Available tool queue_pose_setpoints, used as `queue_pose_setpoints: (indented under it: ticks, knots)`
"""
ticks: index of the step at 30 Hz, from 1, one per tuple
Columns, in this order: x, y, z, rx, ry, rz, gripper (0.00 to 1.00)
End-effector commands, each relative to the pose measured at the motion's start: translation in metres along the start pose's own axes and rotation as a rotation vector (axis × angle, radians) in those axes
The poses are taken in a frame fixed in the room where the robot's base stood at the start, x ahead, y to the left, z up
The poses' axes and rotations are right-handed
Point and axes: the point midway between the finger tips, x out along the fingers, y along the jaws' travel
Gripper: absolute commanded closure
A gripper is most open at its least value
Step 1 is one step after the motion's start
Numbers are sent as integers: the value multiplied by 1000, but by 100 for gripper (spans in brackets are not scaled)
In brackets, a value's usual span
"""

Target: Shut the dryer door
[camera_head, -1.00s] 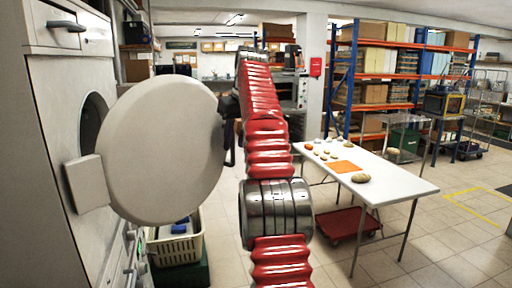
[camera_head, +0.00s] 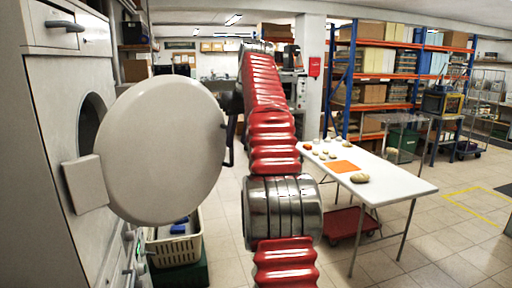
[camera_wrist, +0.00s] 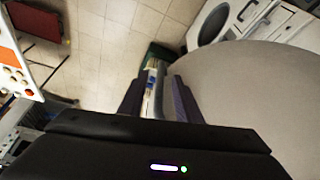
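The dryer (camera_head: 52,120) stands at the left with a dark round opening (camera_head: 90,125). Its round pale door (camera_head: 155,150) is open, swung well out from the opening, on a hinge block (camera_head: 85,184). A dark bar (camera_head: 230,145) shows at the door's right edge; I cannot tell whether it is the handle or part of my gripper. In the wrist view the door (camera_wrist: 260,95) fills the right side. My gripper (camera_wrist: 158,88) has its two dark fingers apart, beside the door's edge. A greyish strip shows between them; I cannot tell whether it is within their grasp.
A cream basket (camera_head: 178,247) with blue items stands on a green crate (camera_head: 185,275) below the door. A white table (camera_head: 395,185) with small stones and an orange sheet stands at the right. A red trolley (camera_head: 345,224) is under it. Tiled floor between is clear.

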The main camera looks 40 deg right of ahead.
Motion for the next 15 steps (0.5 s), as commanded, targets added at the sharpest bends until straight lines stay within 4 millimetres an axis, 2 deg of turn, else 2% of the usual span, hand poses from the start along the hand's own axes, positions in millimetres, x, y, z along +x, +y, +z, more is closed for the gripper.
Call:
queue_pose_setpoints:
  ticks: [15]
  knots:
    - [-14, -1, 34, 0, 0, 0, 69]
